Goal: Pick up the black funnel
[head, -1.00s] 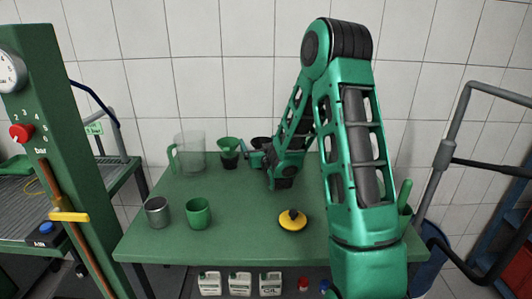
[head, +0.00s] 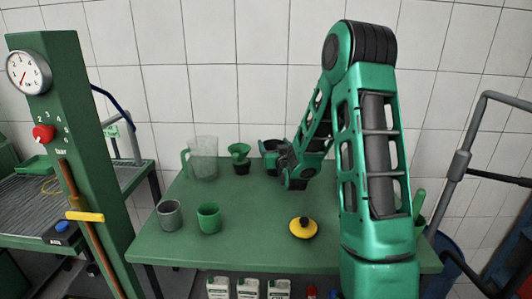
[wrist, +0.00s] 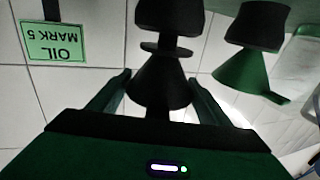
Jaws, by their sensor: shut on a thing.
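The black funnel (wrist: 160,85) is between the two fingers of my gripper (wrist: 160,92) in the wrist view, which looks upside down. My gripper is shut on it. A dark stand or cup (wrist: 168,15) lies in line with the funnel's narrow end. I cannot tell whether the funnel still touches it. In the head view my gripper (head: 273,149) is at the back of the green table (head: 250,240), right of the green funnel. The black funnel is hard to separate from the dark gripper parts there.
A green funnel (head: 240,150) sits in a black stand, close left of my gripper. A clear jug (head: 204,158) stands left of that. The tiled wall is close behind.

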